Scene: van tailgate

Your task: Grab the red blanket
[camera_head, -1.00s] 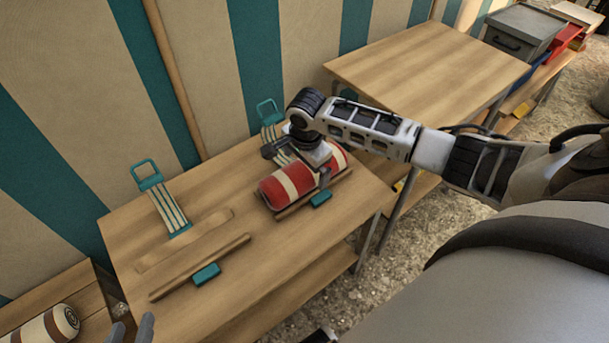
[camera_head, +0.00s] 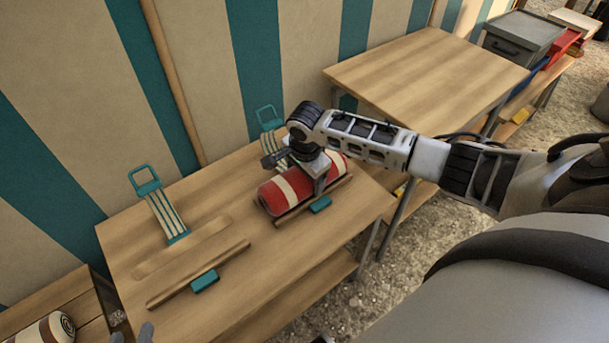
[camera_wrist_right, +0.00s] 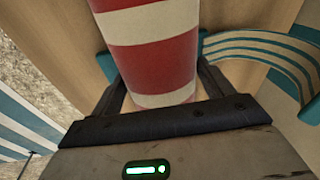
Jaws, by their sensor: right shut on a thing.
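The red blanket (camera_head: 275,199) is a roll with cream stripes. It lies on the wooden table in the head view, along a wooden strip. My right gripper (camera_head: 318,184) comes down over the roll from above and is shut on it. In the right wrist view the blanket (camera_wrist_right: 155,50) sits between the two fingers of the right gripper (camera_wrist_right: 160,85). My left gripper (camera_head: 132,333) shows only as grey fingertips at the bottom edge of the head view, and its opening is unclear.
The table (camera_head: 130,245) also holds a striped strap with a teal buckle (camera_head: 146,181), a wooden strip and a teal block (camera_head: 205,281). A brown and white roll (camera_head: 50,330) lies at lower left. An empty table (camera_head: 430,70) stands at the back right. A striped wall is behind.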

